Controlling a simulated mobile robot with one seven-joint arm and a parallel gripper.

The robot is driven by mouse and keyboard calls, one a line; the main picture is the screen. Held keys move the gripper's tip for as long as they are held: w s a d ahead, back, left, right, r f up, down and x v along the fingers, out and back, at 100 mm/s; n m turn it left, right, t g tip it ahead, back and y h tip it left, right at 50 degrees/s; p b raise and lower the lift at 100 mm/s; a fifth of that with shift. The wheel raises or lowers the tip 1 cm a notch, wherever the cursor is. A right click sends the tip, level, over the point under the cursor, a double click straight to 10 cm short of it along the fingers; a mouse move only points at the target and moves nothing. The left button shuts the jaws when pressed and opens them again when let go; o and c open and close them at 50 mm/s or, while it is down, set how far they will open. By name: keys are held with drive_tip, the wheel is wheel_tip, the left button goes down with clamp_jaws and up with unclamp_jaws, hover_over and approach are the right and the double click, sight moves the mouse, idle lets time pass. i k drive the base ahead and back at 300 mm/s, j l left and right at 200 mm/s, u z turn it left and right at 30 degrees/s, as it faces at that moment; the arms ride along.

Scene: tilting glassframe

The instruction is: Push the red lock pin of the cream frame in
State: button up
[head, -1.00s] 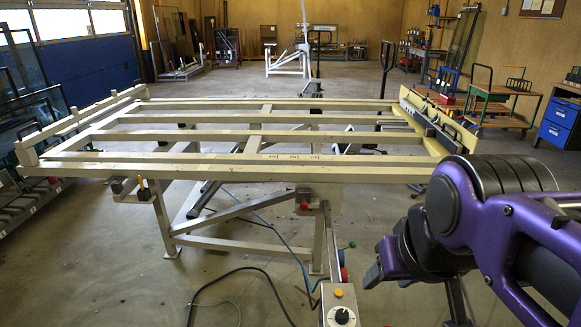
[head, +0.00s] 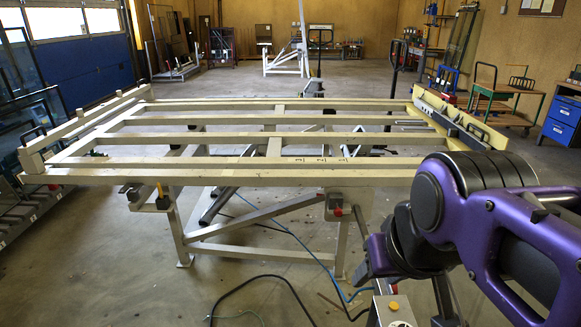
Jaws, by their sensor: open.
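The cream frame (head: 240,178) is a large, roughly level rack of bars on a cream stand. Its small red lock pin (head: 338,212) shows at a grey block under the near rail, right of the picture's middle. How far the pin stands out is too small to tell. My gripper (head: 372,258) is at the right in the head view, at the end of my purple and black arm. It is right of and lower than the pin in the picture, apart from it. Its jaws are dark, open and partly hidden by the arm; nothing shows between them.
A control box with a yellow button (head: 394,306) stands at the bottom edge, near my arm. A black cable (head: 270,277) and a blue hose lie on the floor. A yellow-handled part (head: 160,190) hangs under the near rail at left. The floor at front left is mostly clear.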

sight(338, 212)
drive_tip(key=i+j, duration=0.15)
drive_tip(key=i, duration=0.25)
drive_tip(key=i+j, duration=0.2)
drive_tip(key=i, duration=0.25)
drive_tip(key=i+j+z, duration=0.55)
